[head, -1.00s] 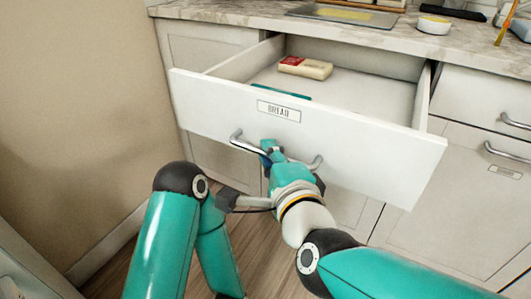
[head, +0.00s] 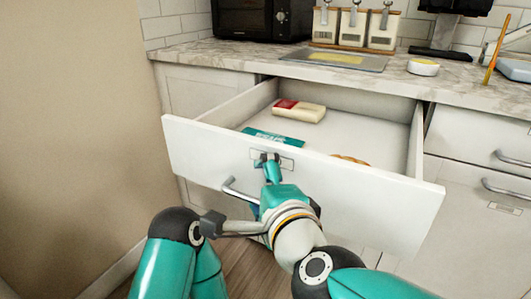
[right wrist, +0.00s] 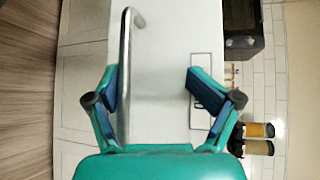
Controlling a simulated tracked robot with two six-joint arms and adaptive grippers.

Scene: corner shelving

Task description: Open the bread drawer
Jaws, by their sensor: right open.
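The white bread drawer (head: 380,190) stands well out from its cabinet in the head view. A small label (head: 287,163) on its front is partly covered by my right gripper. My right gripper (head: 266,159) is open and empty in front of the drawer front, at label height. The curved metal handle (head: 238,192) is lower and partly hidden by my right arm. In the right wrist view the handle (right wrist: 125,75) appears between the spread fingers (right wrist: 152,88), nearer the left one, and neither finger is closed on it. My left gripper is out of view.
Inside the drawer lie a red and cream pack (head: 300,111), a teal pack (head: 272,137) and a brown item (head: 350,160) mostly hidden by the front. The marble counter (head: 200,55) is above. A beige wall (head: 75,130) is at left. Other closed drawers (head: 480,140) are at right.

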